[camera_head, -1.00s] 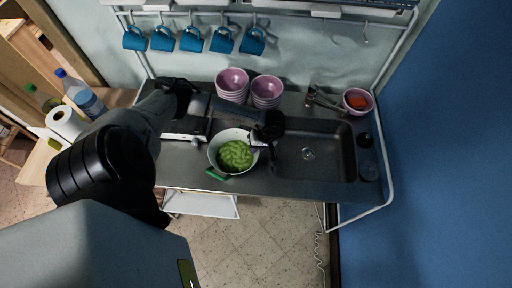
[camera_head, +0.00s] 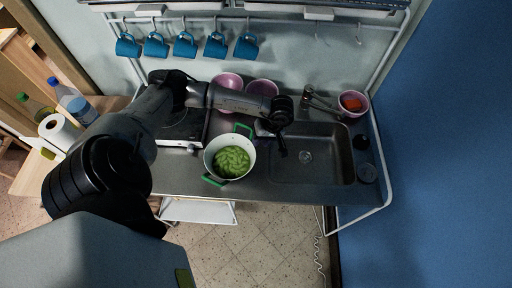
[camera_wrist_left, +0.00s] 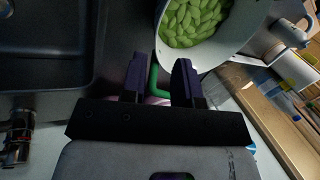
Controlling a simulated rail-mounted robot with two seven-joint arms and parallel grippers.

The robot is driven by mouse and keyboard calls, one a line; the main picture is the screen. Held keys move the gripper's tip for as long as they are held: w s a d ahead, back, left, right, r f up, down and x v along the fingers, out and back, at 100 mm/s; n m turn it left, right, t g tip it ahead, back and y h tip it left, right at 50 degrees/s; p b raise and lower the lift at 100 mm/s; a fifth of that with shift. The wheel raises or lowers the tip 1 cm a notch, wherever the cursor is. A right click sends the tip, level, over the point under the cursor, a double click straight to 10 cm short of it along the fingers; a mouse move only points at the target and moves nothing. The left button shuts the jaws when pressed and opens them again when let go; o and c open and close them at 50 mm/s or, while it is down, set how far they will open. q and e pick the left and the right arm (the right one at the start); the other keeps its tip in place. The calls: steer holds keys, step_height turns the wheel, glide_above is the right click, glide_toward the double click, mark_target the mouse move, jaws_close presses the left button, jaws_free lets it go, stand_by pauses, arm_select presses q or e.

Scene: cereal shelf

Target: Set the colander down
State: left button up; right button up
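The colander (camera_head: 209,159) is a white round bowl with green handles, filled with green pods or beans. It sits upright on the dark counter, just left of the sink. In the left wrist view the colander (camera_wrist_left: 228,47) is at the top, with one green handle showing between and beyond the fingers. My left gripper (camera_head: 282,146) is to the right of the colander in the head view, over the sink's left edge. My right gripper is not in view.
The empty sink (camera_head: 325,165) lies to the right. Pink bowls (camera_head: 262,88) stand behind my left arm, and a faucet (camera_head: 318,100) and pink bowl with something orange (camera_head: 354,102) are at the back right. Blue mugs (camera_head: 186,46) hang above. Bottles and a paper roll (camera_head: 60,131) stand left.

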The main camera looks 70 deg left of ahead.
arm_select(q)
steer(key=w+d+r+n+t+h, duration=0.15)
steer(key=d+h, duration=0.35)
steer(key=d, duration=0.6)
steer(key=d+r+n+t+h, duration=0.15)
steer(key=d+h, duration=0.35)
steer(key=d, duration=0.6)
steer(key=w+d+r+n+t+h, duration=0.3)
steer(key=d+r+n+t+h, duration=0.5)
steer(key=r+n+t, duration=0.6)
steer(key=s+a+f+n+t+y, duration=0.1)
steer(key=a+f+n+y, duration=0.35)
steer(key=n+y, duration=0.7)
steer(key=s+a+f+n+t+y, duration=0.1)
steer(key=a+f+n+y, duration=0.4)
steer(key=n, duration=1.2)
steer(key=s+f+n+g, duration=0.4)
steer(key=s+g, duration=0.1)
steer(key=s, duration=0.3)
steer(key=s+f+n+g, duration=0.4)
steer(key=s+n+g, duration=0.1)
steer(key=s, duration=0.4)
steer(key=shift+g, duration=0.7)
steer(key=shift+s+d, duration=0.1)
